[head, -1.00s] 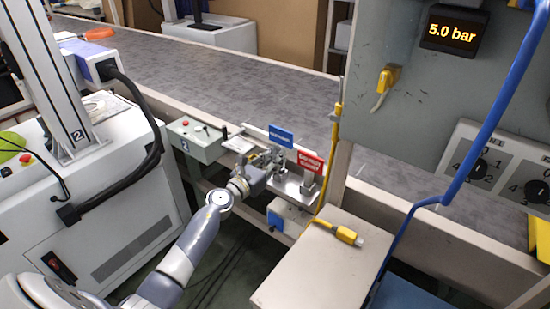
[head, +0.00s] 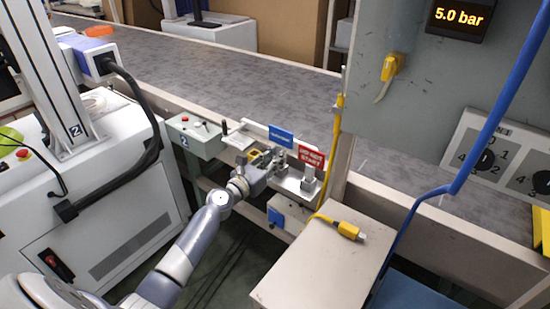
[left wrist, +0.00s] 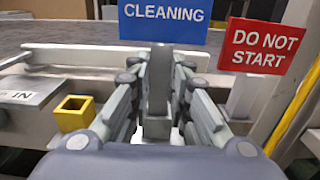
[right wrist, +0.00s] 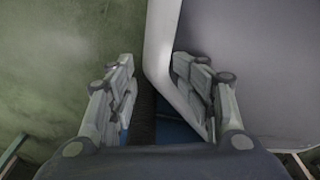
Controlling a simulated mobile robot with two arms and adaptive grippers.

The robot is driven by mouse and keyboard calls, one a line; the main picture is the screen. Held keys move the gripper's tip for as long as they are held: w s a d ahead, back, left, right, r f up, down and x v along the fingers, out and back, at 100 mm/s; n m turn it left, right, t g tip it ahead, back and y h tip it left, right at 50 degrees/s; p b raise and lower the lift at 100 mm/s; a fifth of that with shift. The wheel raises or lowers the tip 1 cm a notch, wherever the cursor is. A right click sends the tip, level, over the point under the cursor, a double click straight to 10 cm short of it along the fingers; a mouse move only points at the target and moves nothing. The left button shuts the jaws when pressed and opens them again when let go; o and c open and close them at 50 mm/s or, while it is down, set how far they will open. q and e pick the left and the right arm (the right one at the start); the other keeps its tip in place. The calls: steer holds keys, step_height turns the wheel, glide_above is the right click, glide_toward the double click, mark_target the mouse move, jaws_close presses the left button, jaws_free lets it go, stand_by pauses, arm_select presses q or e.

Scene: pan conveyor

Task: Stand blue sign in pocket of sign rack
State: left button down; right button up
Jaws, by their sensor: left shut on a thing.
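The blue sign (head: 281,136), lettered "CLEANING" in the left wrist view (left wrist: 164,20), stands upright on a grey stem (left wrist: 158,90). My left gripper (head: 270,162) is shut on this stem below the panel; its fingers (left wrist: 158,75) show on both sides of it. The sign rack (head: 291,184) is a pale metal shelf in front of the conveyor. A yellow square pocket (left wrist: 75,113) with an open, empty top is left of the fingers. The stem's lower end is partly hidden by the fingers. My right gripper (right wrist: 155,65) is open and empty.
A red "DO NOT START" sign (head: 311,157) stands close to the right of the blue sign. A plate marked "IN" (left wrist: 22,96) is left of the yellow pocket. A control box (head: 194,136) is at the left. A yellow cable (head: 338,130) runs down at the right.

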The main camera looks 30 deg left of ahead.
arm_select(q)
steer(key=shift+f+b, duration=0.5)
steer(key=shift+f, duration=0.2)
arm_select(e)
steer(key=shift+a+f, duration=0.1)
steer(key=shift+f, duration=0.6)
arm_select(q)
steer(key=shift+f+b, duration=0.3)
arm_select(e)
steer(key=shift+w+f, duration=0.1)
steer(key=shift+f, duration=0.25)
arm_select(q)
steer(key=shift+f+b, duration=0.3)
arm_select(e)
steer(key=shift+d+f, duration=0.2)
steer(key=shift+f, duration=0.1)
arm_select(q)
steer(key=c, duration=1.4)
jaws_free()
steer(key=shift+r, duration=0.1)
steer(key=shift+s+a, duration=0.15)
steer(key=shift+s, duration=1.15)
steer(key=shift+s+a, duration=0.2)
steer(key=shift+s, duration=1.15)
steer(key=shift+s+a, duration=0.15)
steer(key=shift+s, duration=1.15)
arm_select(e)
steer(key=shift+d+r, duration=0.1)
steer(key=shift+d, duration=0.35)
